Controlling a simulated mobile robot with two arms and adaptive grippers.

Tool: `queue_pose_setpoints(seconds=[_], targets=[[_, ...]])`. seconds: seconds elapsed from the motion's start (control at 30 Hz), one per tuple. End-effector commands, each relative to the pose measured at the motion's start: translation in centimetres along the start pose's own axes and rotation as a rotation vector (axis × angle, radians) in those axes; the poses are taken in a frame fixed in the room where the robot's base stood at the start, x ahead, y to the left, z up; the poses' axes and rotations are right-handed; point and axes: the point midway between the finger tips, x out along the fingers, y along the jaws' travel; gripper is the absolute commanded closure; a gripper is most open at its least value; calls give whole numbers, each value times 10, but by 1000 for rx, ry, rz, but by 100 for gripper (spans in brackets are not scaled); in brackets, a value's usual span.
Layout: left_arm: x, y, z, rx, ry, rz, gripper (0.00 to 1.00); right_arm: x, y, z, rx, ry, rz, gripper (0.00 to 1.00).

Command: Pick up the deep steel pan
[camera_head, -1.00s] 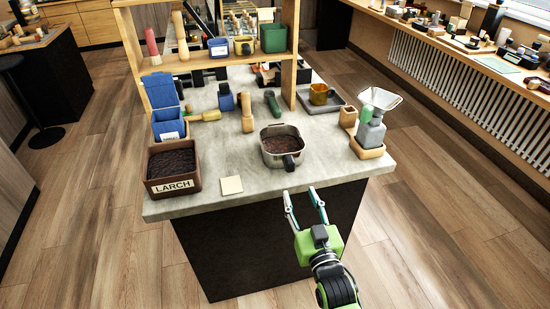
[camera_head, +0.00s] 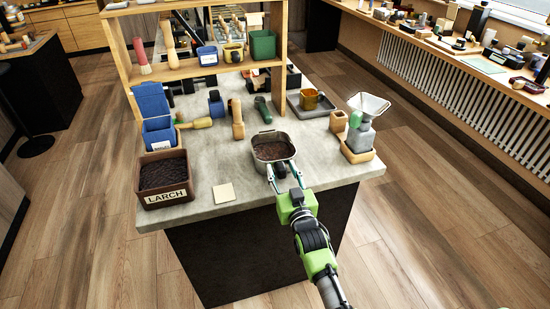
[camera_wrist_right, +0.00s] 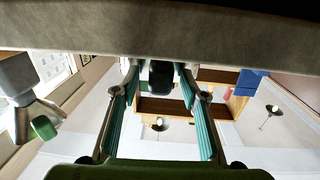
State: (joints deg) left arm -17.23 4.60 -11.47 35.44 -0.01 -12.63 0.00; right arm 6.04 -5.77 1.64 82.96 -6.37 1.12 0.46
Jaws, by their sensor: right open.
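The deep steel pan (camera_head: 288,137) sits upright on the grey counter near its front edge, holding dark soil. Its dark handle points to the front, toward my right gripper. My right gripper (camera_head: 283,176) is at the front of the pan, its two fingers open around the handle. In the upside-down right wrist view, the dark handle (camera_wrist_right: 160,75) shows between the open fingertips of my right gripper (camera_wrist_right: 158,84), with gaps on both sides. The handle is mostly hidden in the head view. My left gripper is out of view.
A wooden shelf (camera_head: 200,68) rises behind. The counter beside the pan is clear.

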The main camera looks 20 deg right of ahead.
Motion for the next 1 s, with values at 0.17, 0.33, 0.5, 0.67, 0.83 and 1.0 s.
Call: queue_pose_setpoints(seconds=[0.17, 0.33, 0.5, 0.67, 0.83, 1.0], targets=[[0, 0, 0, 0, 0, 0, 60, 3, 0, 0, 0, 0, 0, 60], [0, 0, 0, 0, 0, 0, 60, 3, 0, 0, 0, 0, 0, 78], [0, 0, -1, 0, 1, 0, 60, 3, 0, 0, 0, 0, 0, 100], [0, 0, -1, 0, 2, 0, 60, 3, 0, 0, 0, 1, 0, 100], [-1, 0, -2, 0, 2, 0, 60, 3, 0, -1, 0, 1, 0, 100], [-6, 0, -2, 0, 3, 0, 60, 4, 0, -7, 0, 2, 0, 100]])
